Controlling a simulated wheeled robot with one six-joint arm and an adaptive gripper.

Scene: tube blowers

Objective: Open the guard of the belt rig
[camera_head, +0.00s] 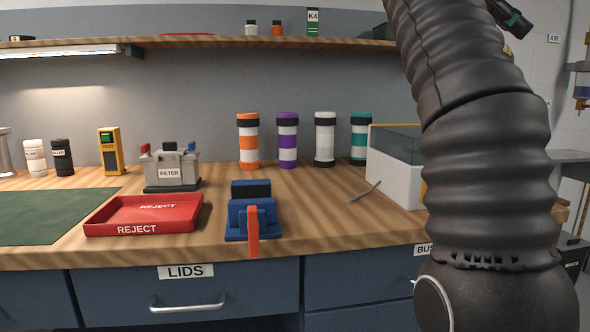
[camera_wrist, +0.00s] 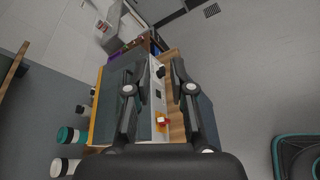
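A white box with a smoky see-through cover (camera_head: 398,140), edged in yellow, stands at the right of the bench; it looks like the belt rig with its guard down. My arm hides its right part. In the wrist view the dark cover (camera_wrist: 113,88) lies left of a pale panel (camera_wrist: 158,98). The panel carries a red button on a yellow base (camera_wrist: 162,122) and a black knob (camera_wrist: 160,72). My gripper (camera_wrist: 157,70) is open and empty, its fingers on either side of the panel in the picture. I cannot tell whether it touches. The head view does not show my gripper.
Several striped tubes (camera_head: 288,140) stand left of the box. A blue clamp with an orange lever (camera_head: 252,230), a red reject tray (camera_head: 145,228) and a filter unit (camera_head: 170,165) are farther left. A thin grey tool (camera_head: 364,191) lies before the box. A shelf (camera_head: 220,43) runs above.

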